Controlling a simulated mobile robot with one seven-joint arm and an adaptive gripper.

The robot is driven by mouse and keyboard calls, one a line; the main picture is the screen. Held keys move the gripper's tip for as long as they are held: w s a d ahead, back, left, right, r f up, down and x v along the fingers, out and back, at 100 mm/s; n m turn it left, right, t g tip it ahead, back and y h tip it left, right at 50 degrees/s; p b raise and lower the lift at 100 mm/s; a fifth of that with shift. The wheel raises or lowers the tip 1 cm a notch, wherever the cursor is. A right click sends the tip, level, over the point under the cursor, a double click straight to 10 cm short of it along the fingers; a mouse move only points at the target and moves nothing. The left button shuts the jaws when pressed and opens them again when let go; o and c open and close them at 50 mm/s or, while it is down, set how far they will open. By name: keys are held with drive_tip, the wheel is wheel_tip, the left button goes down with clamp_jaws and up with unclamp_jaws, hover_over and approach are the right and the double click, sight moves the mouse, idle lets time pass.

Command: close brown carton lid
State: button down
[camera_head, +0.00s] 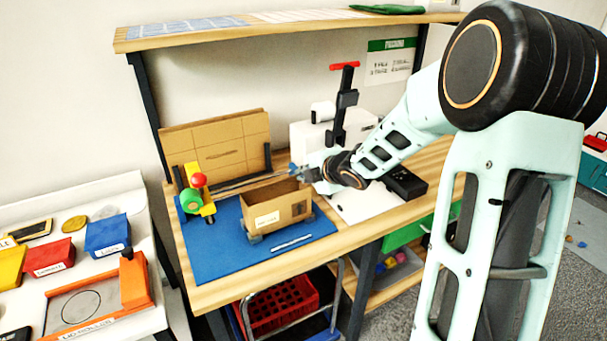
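A brown carton (284,214) with a white label stands on a blue mat (215,258) on the wooden workbench. Its top looks open, with the dark inside showing. A lid flap cannot be made out clearly at this size. My gripper (296,172) is at the carton's back right upper edge, reached in from the right. Its fingers are small and partly hidden, so I cannot tell whether they are open or touching the carton.
Flat cardboard sheets (216,143) stand in a rack behind the carton. A tape dispenser (198,195) with a red knob stands left of it. A white pen-like strip (291,243) lies in front. A black box (405,184) and a white machine (312,140) are to the right.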

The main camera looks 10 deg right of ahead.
idle(0.4)
drive_tip(key=c, duration=2.2)
unclamp_jaws()
drive_tip(key=v, duration=1.2)
